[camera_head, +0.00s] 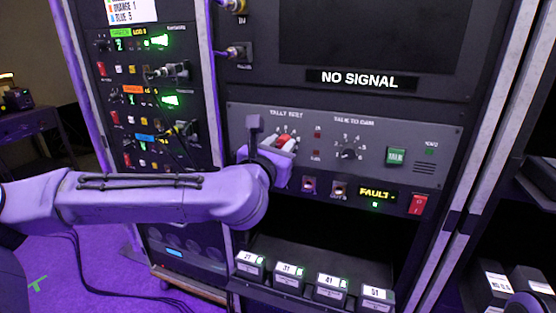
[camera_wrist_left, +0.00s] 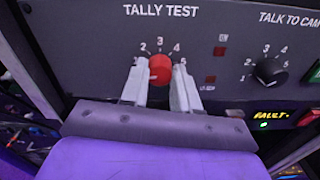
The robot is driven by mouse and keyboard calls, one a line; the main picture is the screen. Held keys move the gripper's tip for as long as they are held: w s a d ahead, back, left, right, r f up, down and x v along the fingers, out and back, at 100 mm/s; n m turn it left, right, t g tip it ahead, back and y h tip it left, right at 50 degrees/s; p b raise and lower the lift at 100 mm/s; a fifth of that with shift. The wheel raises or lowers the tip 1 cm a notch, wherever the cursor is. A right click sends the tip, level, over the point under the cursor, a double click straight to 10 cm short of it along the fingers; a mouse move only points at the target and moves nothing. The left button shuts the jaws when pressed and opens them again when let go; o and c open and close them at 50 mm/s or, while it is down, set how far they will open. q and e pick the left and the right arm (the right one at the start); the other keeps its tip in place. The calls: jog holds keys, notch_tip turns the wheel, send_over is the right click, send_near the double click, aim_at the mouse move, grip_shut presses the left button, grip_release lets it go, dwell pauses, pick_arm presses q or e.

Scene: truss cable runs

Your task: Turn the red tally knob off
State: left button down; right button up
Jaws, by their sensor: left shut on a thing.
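The red tally knob (camera_wrist_left: 160,69) sits on the grey panel (camera_wrist_left: 222,25) under the label TALLY TEST, with numbers around it. In the left wrist view my left gripper (camera_wrist_left: 160,85) has one finger on each side of the knob, shut on it. In the head view the knob (camera_head: 284,141) shows partly, and my left gripper (camera_head: 279,146) reaches it from the left. The gripper hides the lower part of the dial in the wrist view, so I cannot tell which position the knob points to. My right gripper is not in view.
A black TALK TO CAM knob (camera_head: 348,154) and a green button (camera_head: 396,157) are to the right. Below are a lit FAULT display (camera_head: 377,194) and a red rocker switch (camera_head: 417,204). Several labelled packs (camera_head: 331,290) stand on the shelf underneath. Racked units with cables stand at the left.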

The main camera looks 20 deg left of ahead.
pick_arm(q)
jog(key=n+b, duration=0.4)
jog(key=shift+f, duration=0.3)
jog(key=shift+r+n+b, duration=0.25)
jog(key=shift+n+b, duration=0.75)
jog(key=shift+b, duration=0.05)
jog(key=c, duration=0.8)
grip_release()
jog(key=shift+c, duration=0.2)
jog(key=s+b, duration=0.1)
jog(key=s, duration=0.9)
jog(key=shift+s+a, duration=0.2)
jog(key=shift+s, duration=0.1)
